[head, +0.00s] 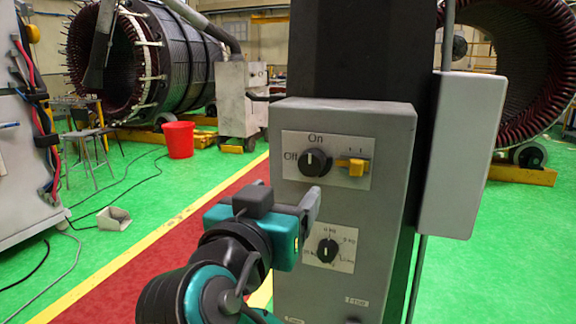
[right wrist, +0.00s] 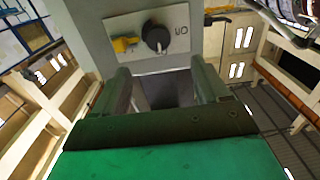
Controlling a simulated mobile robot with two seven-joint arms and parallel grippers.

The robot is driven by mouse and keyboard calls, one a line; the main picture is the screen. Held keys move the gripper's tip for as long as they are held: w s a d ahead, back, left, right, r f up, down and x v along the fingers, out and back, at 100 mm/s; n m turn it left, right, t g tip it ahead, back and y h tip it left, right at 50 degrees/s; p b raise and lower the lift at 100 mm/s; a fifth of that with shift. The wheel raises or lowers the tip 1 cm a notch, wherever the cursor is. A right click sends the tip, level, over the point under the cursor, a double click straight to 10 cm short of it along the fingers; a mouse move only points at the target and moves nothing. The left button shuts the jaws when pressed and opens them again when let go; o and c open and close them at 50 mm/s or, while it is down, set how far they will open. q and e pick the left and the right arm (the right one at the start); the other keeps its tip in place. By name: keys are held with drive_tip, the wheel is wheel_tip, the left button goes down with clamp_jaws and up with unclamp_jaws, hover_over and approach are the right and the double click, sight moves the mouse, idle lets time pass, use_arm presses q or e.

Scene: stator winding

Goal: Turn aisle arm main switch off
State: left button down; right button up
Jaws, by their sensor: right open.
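The grey control box (head: 345,120) stands on a dark column in the middle of the head view. Its upper plate carries a round black switch knob (head: 314,162), with "On" printed above it and "Off" to its left. The knob's small white mark points roughly upward. My right gripper (head: 312,205) is open and empty, just below the knob and in front of the box. In the right wrist view the knob (right wrist: 156,37) is beyond the two spread fingers (right wrist: 162,80), apart from them. My left gripper is not in view.
A yellow switch (head: 355,166) sits right of the knob. A second black dial (head: 327,250) is lower on the box, close to my gripper. A grey side box (head: 462,150) hangs at the right. A red bucket (head: 179,139) and large stators (head: 150,60) stand behind.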

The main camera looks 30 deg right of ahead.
sight(310, 165)
drive_tip(key=p+x, duration=0.1)
drive_tip(key=x, duration=1.1)
drive_tip(key=shift+w+d+r+p, duration=0.1)
drive_tip(key=shift+d+p, duration=0.2)
drive_tip(key=shift+d, duration=0.1)
drive_tip(key=c, duration=1.1)
